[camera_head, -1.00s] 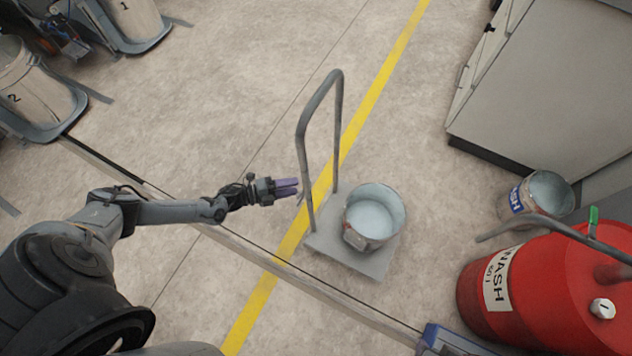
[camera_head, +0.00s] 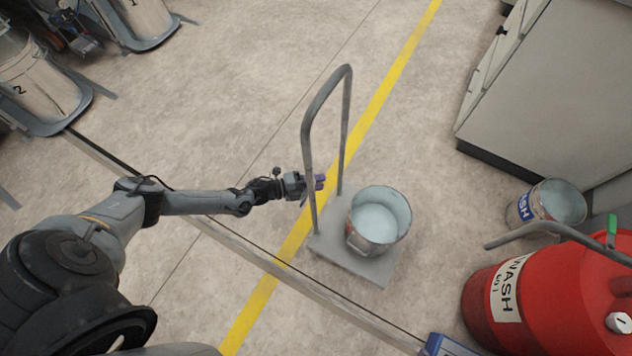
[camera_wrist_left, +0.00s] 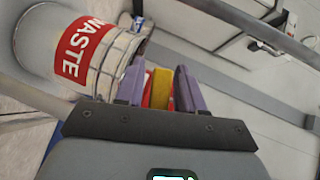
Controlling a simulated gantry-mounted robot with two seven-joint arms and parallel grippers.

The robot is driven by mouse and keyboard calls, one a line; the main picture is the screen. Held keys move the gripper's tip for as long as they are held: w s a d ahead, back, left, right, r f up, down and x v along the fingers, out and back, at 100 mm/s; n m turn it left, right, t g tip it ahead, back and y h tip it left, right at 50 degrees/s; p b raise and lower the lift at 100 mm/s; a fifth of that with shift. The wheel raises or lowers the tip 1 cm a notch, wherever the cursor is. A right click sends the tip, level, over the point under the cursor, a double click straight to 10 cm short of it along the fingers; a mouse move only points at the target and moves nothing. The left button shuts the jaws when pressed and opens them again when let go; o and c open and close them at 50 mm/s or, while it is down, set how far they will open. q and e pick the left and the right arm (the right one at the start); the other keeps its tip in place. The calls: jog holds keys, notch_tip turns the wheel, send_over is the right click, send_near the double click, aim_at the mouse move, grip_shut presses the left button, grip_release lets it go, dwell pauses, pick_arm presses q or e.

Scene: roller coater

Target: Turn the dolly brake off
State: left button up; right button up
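The dolly (camera_head: 374,271) stands on the floor at centre, with a tall grey hoop handle (camera_head: 345,100) at its left side. A metal bucket (camera_head: 375,247) with pale liquid stands on its deck. My left gripper (camera_head: 321,182) is at the handle's near post, its purple fingertips just past the post at mid height. In the left wrist view its fingers (camera_wrist_left: 158,88) are apart. A yellow piece (camera_wrist_left: 160,90) with red beside it shows between them; I cannot tell whether they touch it. A bucket labelled WASTE (camera_wrist_left: 70,50) shows behind. I cannot make out a brake pedal in the head view.
A red WASH drum (camera_head: 545,300) and a smaller WASH bucket (camera_head: 552,206) stand at right, near a grey cabinet (camera_head: 550,100). Numbered containers (camera_head: 42,85) stand at upper left. A low rail (camera_head: 240,250) crosses the floor in front of the dolly. Floor behind the handle is clear.

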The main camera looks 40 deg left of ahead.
pick_arm(q)
grip_shut()
jog(key=shift+r+m+t+h+b, duration=0.5)
jog(key=shift+r+m+t+b, duration=0.4)
jog(key=shift+m, duration=0.1)
jog(key=shift+o, duration=1)
grip_release()
jog(key=shift+w, duration=0.1)
